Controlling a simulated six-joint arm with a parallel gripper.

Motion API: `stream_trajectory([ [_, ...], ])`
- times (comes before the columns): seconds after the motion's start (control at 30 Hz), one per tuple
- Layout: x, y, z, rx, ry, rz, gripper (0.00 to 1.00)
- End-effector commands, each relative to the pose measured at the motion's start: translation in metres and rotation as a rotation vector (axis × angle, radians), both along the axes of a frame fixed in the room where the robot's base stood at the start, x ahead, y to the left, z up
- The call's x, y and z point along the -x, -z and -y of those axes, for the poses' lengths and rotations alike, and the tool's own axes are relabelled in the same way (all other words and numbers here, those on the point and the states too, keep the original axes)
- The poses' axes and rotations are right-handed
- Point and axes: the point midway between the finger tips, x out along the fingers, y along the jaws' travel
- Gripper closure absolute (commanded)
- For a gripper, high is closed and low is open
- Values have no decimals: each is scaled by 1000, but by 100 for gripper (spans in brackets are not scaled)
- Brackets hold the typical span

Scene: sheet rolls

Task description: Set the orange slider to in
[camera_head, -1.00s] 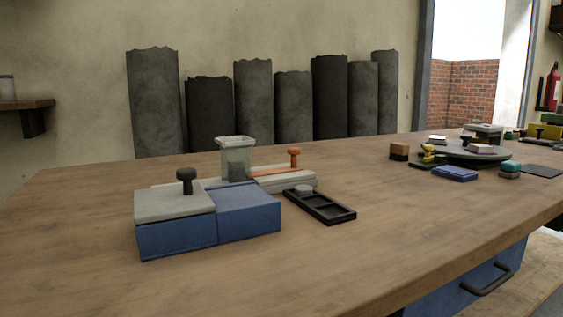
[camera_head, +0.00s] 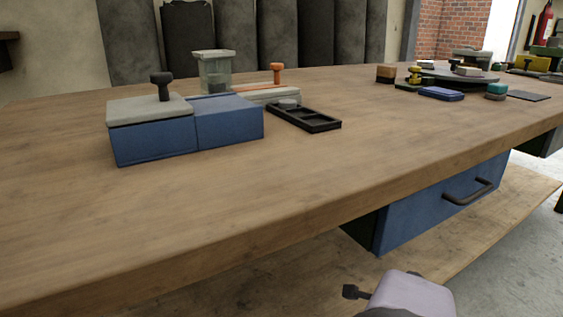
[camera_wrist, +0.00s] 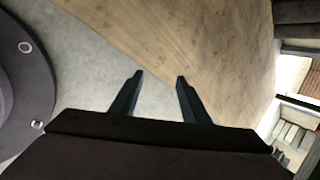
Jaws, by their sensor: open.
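The orange slider (camera_head: 277,73) is an upright orange knob on an orange strip, on a pale grey base (camera_head: 268,95) at the back of the table. Its base is partly hidden behind the blue box and the black tray. My gripper (camera_wrist: 158,80) shows in the wrist view with its two dark fingers apart and nothing between them. It hangs over the floor and a wooden board, far from the slider. In the head view, part of my arm (camera_head: 410,295) shows at the bottom, in front of the table.
A blue box (camera_head: 230,120) with a grey lid and dark knob (camera_head: 161,80) stands in front of the slider. A clear container (camera_head: 215,70) is left of it, a black tray (camera_head: 305,118) right. Small blocks surround a round dark plate (camera_head: 455,76). The table's front is clear.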

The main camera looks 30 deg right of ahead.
Motion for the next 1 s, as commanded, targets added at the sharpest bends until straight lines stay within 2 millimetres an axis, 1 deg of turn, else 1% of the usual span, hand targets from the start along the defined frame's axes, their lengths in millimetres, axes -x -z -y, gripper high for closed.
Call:
stream_trajectory([
  [0.03,20,-1,22,-4,144,44,58],
  [0.07,31,-4,33,-5,221,70,58],
  [0.1,45,-9,46,-6,316,102,58],
  [0.17,67,-18,64,2,438,145,58],
  [0.2,81,-27,75,11,505,169,58],
  [0.27,103,-48,92,39,575,190,58],
  [0.3,117,-67,103,67,593,189,58],
  [0.33,124,-82,109,90,583,180,58],
  [0.4,134,-110,119,139,527,143,58],
  [0.47,139,-133,125,181,458,102,58],
  [0.5,142,-149,129,212,406,70,58],
  [0.57,144,-175,134,259,315,18,58],
  [0.6,145,-193,138,292,248,-20,58],
  [0.67,147,-221,142,343,140,-82,58],
  [0.7,147,-240,145,379,64,-127,58],
  [0.77,148,-268,148,433,-54,-196,58],
  [0.8,148,-287,150,471,-134,-242,58],
  [0.87,150,-315,153,525,-253,-314,58],
  [0.9,151,-333,155,560,-332,-363,58],
  [0.97,151,-361,157,615,-453,-436,58],
  [1.0,152,-380,158,649,-531,-485,58],
])
